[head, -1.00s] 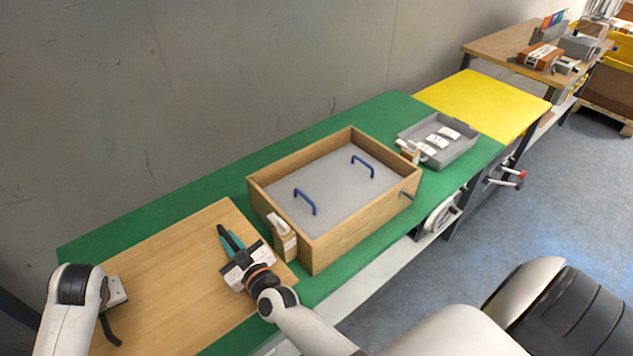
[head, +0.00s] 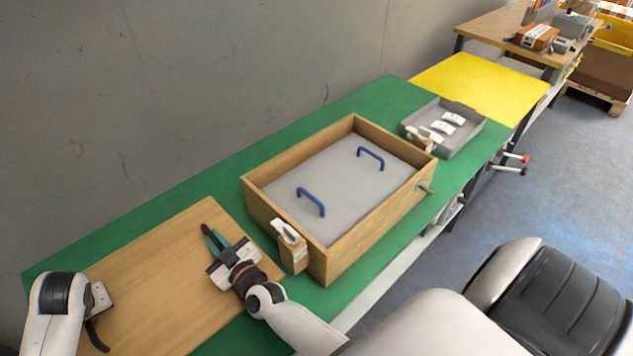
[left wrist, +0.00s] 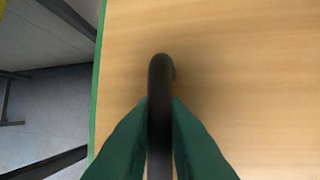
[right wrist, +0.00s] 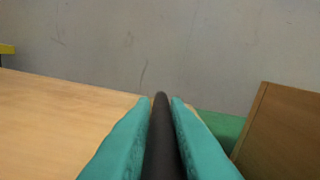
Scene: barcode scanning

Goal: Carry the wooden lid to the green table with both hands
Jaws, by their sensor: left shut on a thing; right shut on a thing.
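The wooden lid (head: 165,265) is a flat light-brown board over the left end of the green table (head: 375,97). I cannot tell whether it touches the table top. My right gripper (head: 211,236) is shut on a dark handle at the lid's right side; the handle shows between its teal fingers in the right wrist view (right wrist: 162,140). My left gripper (left wrist: 159,130) is shut on the lid's other dark handle (left wrist: 160,75). In the head view the left fingers are mostly hidden behind my arm (head: 60,310), at the lid's left side.
An open wooden box (head: 375,222) with a grey inside and two blue handles stands just right of the lid. A grey tray (head: 465,143) with white items lies farther along. A yellow table section (head: 480,85) follows. The grey wall (head: 180,100) runs behind.

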